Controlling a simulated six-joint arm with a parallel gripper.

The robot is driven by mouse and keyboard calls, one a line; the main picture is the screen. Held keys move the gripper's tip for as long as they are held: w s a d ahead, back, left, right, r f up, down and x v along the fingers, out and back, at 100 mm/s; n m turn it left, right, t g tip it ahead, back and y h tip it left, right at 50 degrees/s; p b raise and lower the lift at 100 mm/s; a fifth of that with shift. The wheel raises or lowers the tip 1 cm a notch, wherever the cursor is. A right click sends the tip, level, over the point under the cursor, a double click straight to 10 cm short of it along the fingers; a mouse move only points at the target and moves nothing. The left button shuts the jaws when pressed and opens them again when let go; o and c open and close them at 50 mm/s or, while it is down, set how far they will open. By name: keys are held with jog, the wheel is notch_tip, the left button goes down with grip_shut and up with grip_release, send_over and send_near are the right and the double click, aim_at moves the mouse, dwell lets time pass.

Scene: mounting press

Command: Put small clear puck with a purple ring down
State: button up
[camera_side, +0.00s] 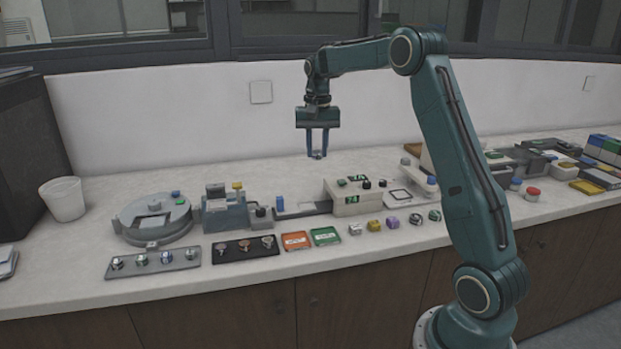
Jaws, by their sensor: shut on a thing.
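My gripper (317,155) hangs pointing down, high above the middle of the bench. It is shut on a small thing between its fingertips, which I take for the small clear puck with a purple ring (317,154). The puck is too small in this view to make out its ring. It is held in the air, clear of everything below.
Below stand a grey block with a blue piece (280,203) and a pale box with green labels (352,196). A round grey machine (153,219), orange tray (296,241), green tray (325,236) and several small coloured pieces (374,225) line the bench. A white cup (64,199) stands left.

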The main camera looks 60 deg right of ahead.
send_over(325, 236)
jog(key=shift+f, duration=0.45)
notch_tip(325, 236, down, 16)
jog(key=shift+r, duration=0.1)
dwell(0.5)
jog(key=shift+f, duration=2.1)
jog(key=shift+f, duration=0.15)
jog(key=o, duration=1)
